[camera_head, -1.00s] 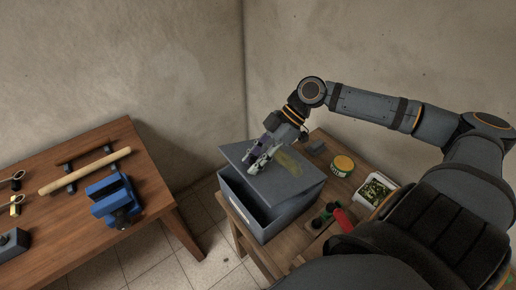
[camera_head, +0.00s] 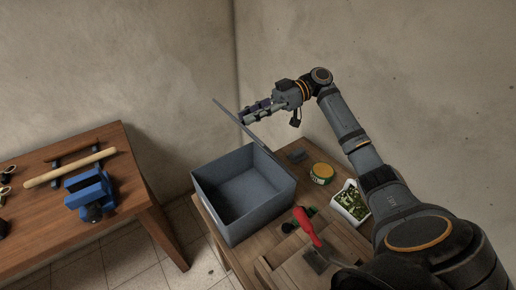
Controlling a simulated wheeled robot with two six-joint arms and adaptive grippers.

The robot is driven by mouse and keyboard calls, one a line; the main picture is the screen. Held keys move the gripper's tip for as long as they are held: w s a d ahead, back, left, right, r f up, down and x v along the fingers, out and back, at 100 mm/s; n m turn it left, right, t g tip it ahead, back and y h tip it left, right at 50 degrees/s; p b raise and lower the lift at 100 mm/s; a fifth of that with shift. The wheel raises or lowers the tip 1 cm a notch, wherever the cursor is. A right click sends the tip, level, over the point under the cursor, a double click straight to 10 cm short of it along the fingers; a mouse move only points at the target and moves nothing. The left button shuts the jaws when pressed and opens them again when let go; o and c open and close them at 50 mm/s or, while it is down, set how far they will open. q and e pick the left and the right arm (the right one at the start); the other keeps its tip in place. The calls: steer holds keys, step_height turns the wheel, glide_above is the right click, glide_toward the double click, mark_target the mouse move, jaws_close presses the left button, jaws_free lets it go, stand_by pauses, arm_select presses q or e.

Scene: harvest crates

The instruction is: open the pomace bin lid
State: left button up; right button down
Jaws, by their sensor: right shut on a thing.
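The grey pomace bin (camera_head: 240,215) stands on the wooden table at the right, and I look into its empty-looking inside. Its lid (camera_head: 227,108) is raised, standing steeply and seen nearly edge-on along the bin's back side. My right gripper (camera_head: 246,113) is at the upper part of the lid, with its fingers shut on it; the exact grip spot is hard to make out. My left gripper is not in view.
A yellow-topped tin (camera_head: 322,170), a small grey block (camera_head: 296,156) and a white tray of green pieces (camera_head: 350,203) are right of the bin. A red-handled tool (camera_head: 307,226) lies in front. A separate workbench (camera_head: 127,195) holds a blue vise (camera_head: 90,190).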

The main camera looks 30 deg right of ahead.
steer(key=shift+d+f+y+b, duration=0.25)
steer(key=shift+d+b, duration=0.2)
steer(key=shift+d, duration=0.45)
arm_select(q)
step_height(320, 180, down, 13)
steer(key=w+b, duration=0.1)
steer(key=b, duration=1)
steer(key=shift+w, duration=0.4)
arm_select(e)
steer(key=w+d+r+y, duration=0.1)
steer(key=d+y, duration=0.4)
steer(key=d, duration=0.7)
steer(key=shift+d+m, duration=0.35)
steer(key=shift+m, duration=0.05)
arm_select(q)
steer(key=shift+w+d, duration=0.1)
arm_select(e)
steer(key=c, duration=1.3)
jaws_free()
steer(key=shift+o, duration=1.3)
steer(key=shift+w+d, duration=0.1)
steer(key=shift+d, duration=0.1)
steer(key=shift+r, duration=0.1)
steer(key=shift+a, duration=0.1)
